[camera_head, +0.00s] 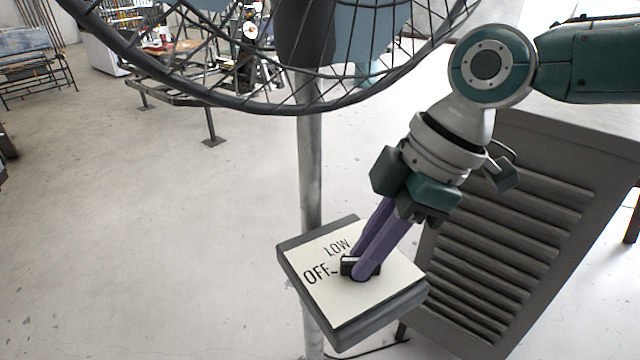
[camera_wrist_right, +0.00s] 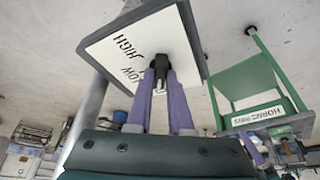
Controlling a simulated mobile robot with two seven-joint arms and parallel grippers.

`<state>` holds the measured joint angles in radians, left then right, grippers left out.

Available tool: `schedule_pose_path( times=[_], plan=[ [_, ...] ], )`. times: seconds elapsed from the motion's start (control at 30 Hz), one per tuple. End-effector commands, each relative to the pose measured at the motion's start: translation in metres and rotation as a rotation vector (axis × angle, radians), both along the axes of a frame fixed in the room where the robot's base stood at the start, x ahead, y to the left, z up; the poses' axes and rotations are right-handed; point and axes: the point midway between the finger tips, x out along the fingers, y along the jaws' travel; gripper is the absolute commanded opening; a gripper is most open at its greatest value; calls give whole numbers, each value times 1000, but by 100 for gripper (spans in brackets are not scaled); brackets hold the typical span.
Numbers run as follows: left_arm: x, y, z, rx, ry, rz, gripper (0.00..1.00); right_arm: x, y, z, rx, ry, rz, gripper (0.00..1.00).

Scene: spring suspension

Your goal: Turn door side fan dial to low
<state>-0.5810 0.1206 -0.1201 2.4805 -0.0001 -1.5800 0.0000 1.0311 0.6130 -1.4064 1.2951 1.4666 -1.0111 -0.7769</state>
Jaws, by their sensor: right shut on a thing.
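The fan's control panel (camera_head: 320,295) is a cream plate in a dark square frame on the fan's pole, with OFF and LOW readable in the head view. The black dial (camera_head: 347,265) is at its middle, its visible end towards OFF. My right gripper (camera_head: 366,272) reaches down from the upper right, its purple fingers shut on the dial and hiding part of it. In the right wrist view the fingers (camera_wrist_right: 162,76) clasp the dial (camera_wrist_right: 161,64) from both sides. There LOW and HIGH show on the panel (camera_wrist_right: 105,55); OFF is hidden. My left gripper is out of view.
The fan's wire cage (camera_head: 290,108) hangs above the panel on a metal pole (camera_head: 310,160). A grey louvred panel (camera_head: 515,240) stands to the right, behind my right arm. A green stand (camera_wrist_right: 250,85) shows in the wrist view.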

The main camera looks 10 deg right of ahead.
Motion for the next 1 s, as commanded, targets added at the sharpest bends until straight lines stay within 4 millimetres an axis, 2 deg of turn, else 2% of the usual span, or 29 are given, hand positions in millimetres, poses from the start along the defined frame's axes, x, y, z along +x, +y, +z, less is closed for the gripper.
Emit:
schedule_pose_path(
  times=[0.57, 0.77, 1.0],
  plan=[
    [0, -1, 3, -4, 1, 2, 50, 0, 0, 1, 1, 1, -9, 0],
    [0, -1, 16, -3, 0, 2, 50, -1, 1, 4, 1, 2, -71, 0],
    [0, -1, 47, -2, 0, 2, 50, -3, 2, 7, 3, 4, -242, 0]
  ],
)
